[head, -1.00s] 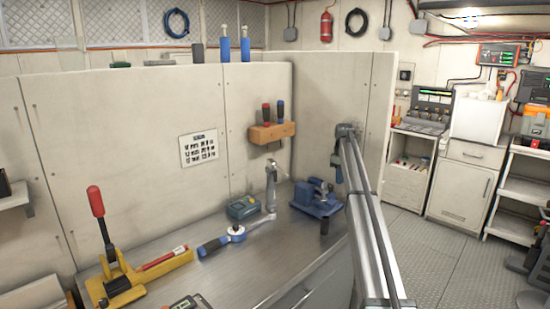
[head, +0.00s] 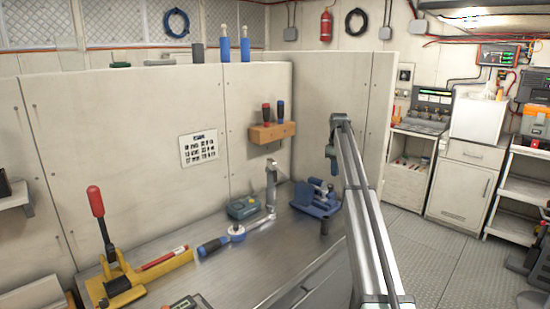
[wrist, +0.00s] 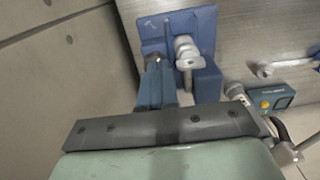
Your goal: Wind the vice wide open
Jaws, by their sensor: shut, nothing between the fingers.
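The blue vice (head: 316,199) stands near the right end of the steel bench, with a dark upright handle or post (head: 325,227) at its front edge. In the wrist view the vice (wrist: 203,87) is at the top centre, with a pale metal screw or fitting (wrist: 187,50) on it. How far its jaws are apart is unclear. My gripper (head: 333,169) is shut and empty. It hangs just above and slightly right of the vice, apart from it in the head view. In the wrist view my green hand and its dark bar hide the near part of the vice.
A torque wrench (head: 222,240), a teal box (head: 243,207) and an upright metal tool (head: 270,185) stand or lie left of the vice. A yellow press with a red handle (head: 96,201) is further left. Wall panels stand close behind; the front middle of the bench is clear.

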